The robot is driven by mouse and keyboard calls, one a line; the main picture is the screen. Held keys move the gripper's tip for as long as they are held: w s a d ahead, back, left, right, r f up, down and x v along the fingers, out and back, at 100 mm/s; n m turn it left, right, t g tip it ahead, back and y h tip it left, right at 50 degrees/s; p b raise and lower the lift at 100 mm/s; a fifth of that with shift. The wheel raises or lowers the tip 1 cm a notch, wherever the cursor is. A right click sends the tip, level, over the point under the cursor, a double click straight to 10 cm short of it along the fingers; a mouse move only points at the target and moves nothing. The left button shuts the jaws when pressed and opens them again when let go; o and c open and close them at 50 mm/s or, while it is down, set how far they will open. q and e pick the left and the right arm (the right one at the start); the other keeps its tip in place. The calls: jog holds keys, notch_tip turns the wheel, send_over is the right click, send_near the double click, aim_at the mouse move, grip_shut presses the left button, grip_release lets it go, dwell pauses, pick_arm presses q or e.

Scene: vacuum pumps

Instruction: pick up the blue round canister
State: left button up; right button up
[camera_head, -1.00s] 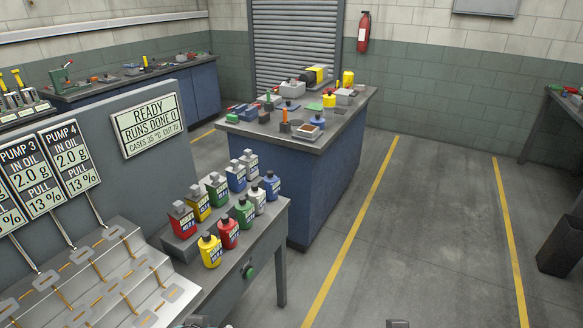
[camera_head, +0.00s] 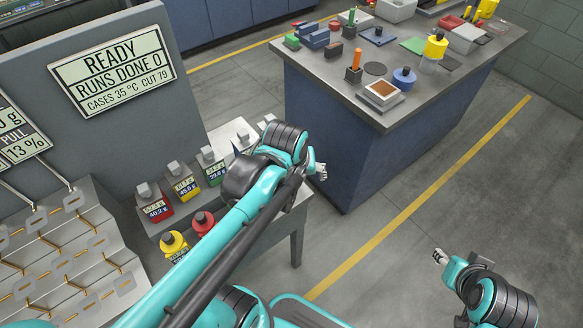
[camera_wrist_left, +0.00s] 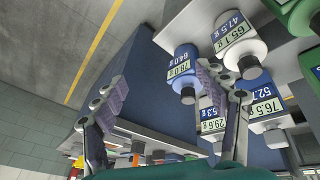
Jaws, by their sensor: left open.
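The blue round canister (camera_wrist_left: 182,55) has a black cap and a weight label. It shows upside down in the left wrist view, at the end of its row beside a white canister (camera_wrist_left: 236,42). In the head view my left arm hides it. My left gripper (camera_wrist_left: 170,95) is open; its fingers show left and right of the canister in the picture, with the canister apart from them. In the head view this gripper (camera_head: 318,168) is over the right end of the canister stand. My right gripper (camera_head: 442,257) is over the floor at lower right; its jaws are too small to read.
Red, yellow and green canisters (camera_head: 210,165) stand close together on the stand, and blue square ones (camera_wrist_left: 265,108) are near the target. A workbench (camera_head: 345,125) behind bears parts, including a low blue round item (camera_head: 403,78). The floor on the right is clear.

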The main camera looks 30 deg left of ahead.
pick_arm(q)
jog(key=w+a+n+g+p, duration=0.1)
jog(key=w+a+n, duration=0.1)
jog(key=n, duration=0.1)
jog(key=w+a+n+g+p, duration=0.1)
jog(key=w+a+n+p, duration=0.1)
jog(key=n, duration=0.1)
jog(key=w+a+f+n+g+p, duration=0.1)
jog(key=w+a+n+g+p, duration=0.1)
jog(key=a+n, duration=0.1)
jog(key=shift+w+n, duration=0.35)
jog(key=shift+n, duration=0.15)
jog(key=shift+a+f, duration=0.15)
jog(key=shift+f, duration=0.15)
notch_tip(320, 180, down, 2)
jog(key=shift+f+n, duration=0.1)
jog(key=shift+n, duration=0.2)
jog(key=f+b, duration=0.2)
jog(key=f, duration=0.1)
jog(key=f+b, duration=0.1)
jog(key=f, duration=0.1)
jog(key=shift+w+f, duration=0.2)
jog(key=shift+w, duration=0.05)
jog(key=shift+r, duration=0.1)
pick_arm(e)
jog(key=r, duration=0.3)
jog(key=shift+w+r, duration=0.2)
pick_arm(q)
grip_shut()
